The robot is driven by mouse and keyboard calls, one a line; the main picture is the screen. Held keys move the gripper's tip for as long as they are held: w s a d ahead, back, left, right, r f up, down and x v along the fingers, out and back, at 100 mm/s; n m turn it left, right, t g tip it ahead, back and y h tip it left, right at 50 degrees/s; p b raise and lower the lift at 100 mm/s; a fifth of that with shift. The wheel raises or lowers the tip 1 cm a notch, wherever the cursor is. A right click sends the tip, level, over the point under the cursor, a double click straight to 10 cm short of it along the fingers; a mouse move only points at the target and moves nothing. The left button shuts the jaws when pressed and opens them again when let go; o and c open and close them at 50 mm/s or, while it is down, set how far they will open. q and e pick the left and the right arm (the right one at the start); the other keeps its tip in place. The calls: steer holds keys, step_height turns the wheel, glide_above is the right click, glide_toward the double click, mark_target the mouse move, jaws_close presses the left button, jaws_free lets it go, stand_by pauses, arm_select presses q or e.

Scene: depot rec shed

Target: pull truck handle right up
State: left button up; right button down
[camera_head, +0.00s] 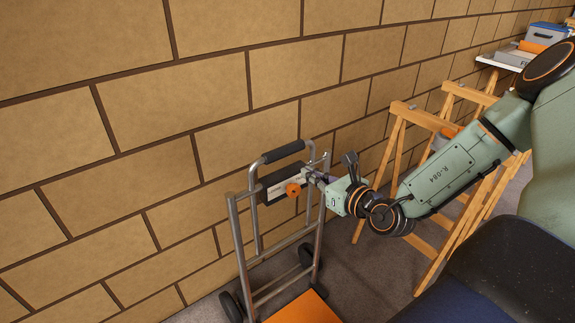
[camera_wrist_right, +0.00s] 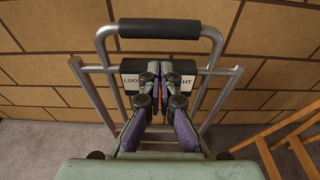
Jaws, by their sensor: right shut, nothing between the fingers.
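The hand truck (camera_head: 241,240) stands upright by the brick wall. Its U-shaped handle has a black grip (camera_head: 284,152), a little above the frame's top; the grip also shows across the top of the wrist view (camera_wrist_right: 160,28). A black clamp block (camera_head: 268,196) with a white label and an orange knob (camera_head: 293,189) sits on the frame below the grip. My right gripper (camera_head: 318,178) is shut and empty, close to the block and below the grip. In the wrist view its fingers (camera_wrist_right: 162,78) cover the block's middle and most of the knob; contact is unclear. My left gripper is out of view.
Wooden trestles (camera_head: 397,150) stand to the right, behind my right arm. A shelf or board with boxes (camera_head: 548,33) is at the far upper right. The truck's orange base plate (camera_head: 303,308) lies low in front. The brick wall is close behind the truck.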

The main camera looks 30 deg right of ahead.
mark_target(288, 175)
steer(key=w+b, duration=0.1)
steer(key=w, duration=0.1)
steer(key=w+f+b, duration=0.1)
steer(key=w+b, duration=0.2)
steer(key=w, duration=0.2)
steer(key=shift+w+a+f, duration=0.1)
steer(key=shift+a+f, duration=0.2)
steer(key=shift+f, duration=0.05)
steer(key=shift+w+b, duration=0.55)
steer(key=shift+w, duration=0.3)
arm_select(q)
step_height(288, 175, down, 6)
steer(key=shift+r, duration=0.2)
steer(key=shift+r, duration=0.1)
